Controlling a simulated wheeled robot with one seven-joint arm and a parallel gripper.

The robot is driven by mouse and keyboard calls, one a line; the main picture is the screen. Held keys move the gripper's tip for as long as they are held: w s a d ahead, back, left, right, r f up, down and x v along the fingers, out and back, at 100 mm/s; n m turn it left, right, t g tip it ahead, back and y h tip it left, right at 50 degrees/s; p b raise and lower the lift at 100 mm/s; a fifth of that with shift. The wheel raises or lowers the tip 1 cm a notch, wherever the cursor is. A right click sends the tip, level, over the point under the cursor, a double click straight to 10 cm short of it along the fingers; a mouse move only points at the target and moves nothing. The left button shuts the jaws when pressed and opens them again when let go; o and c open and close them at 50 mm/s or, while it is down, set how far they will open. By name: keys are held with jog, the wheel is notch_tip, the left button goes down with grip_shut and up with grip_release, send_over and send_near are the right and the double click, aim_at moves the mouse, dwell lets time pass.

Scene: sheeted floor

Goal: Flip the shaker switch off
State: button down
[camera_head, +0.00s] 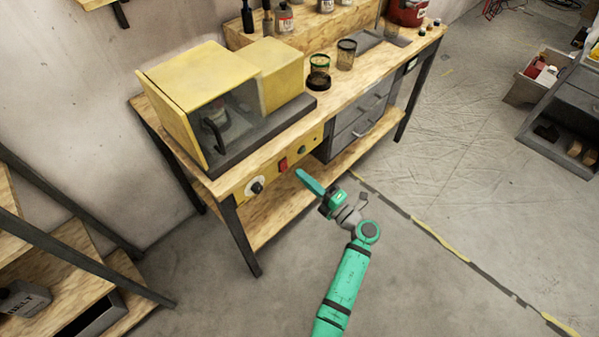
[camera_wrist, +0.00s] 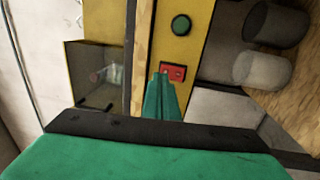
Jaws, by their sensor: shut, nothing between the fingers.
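The shaker (camera_head: 188,97) is a yellow box with a clear front cover, standing on a dark base on the workbench. Below it, a yellow panel (camera_head: 268,176) on the bench front carries a red switch (camera_head: 283,164), a round dial (camera_head: 255,187) and a green button (camera_head: 301,150). My gripper (camera_head: 299,172) is shut and empty, its green fingers just in front of the panel, close to the switch. In the wrist view the fingertips (camera_wrist: 163,77) lie beside the red switch (camera_wrist: 177,72) and overlap its edge. I cannot tell whether they touch it.
Grey drawers (camera_head: 362,118) sit right of the panel. A shelf rack (camera_head: 60,240) stands at left.

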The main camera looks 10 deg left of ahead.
jog(key=r+v, duration=0.2)
jog(key=v, duration=0.6)
jog(key=shift+s+d, duration=0.35)
jog(key=s+r+m+t+h, duration=0.1)
jog(key=s+m+h, duration=0.6)
jog(key=s+m, duration=0.7)
jog(key=s+r+m+t+h, duration=0.1)
jog(key=s+m+t+h, duration=0.2)
jog(key=s+m+h, duration=0.5)
jog(key=s+m, duration=0.6)
jog(key=s, duration=0.9)
jog(key=shift+s+r+m, duration=0.25)
jog(key=shift+r+m, duration=0.05)
jog(key=shift+r, duration=0.1)
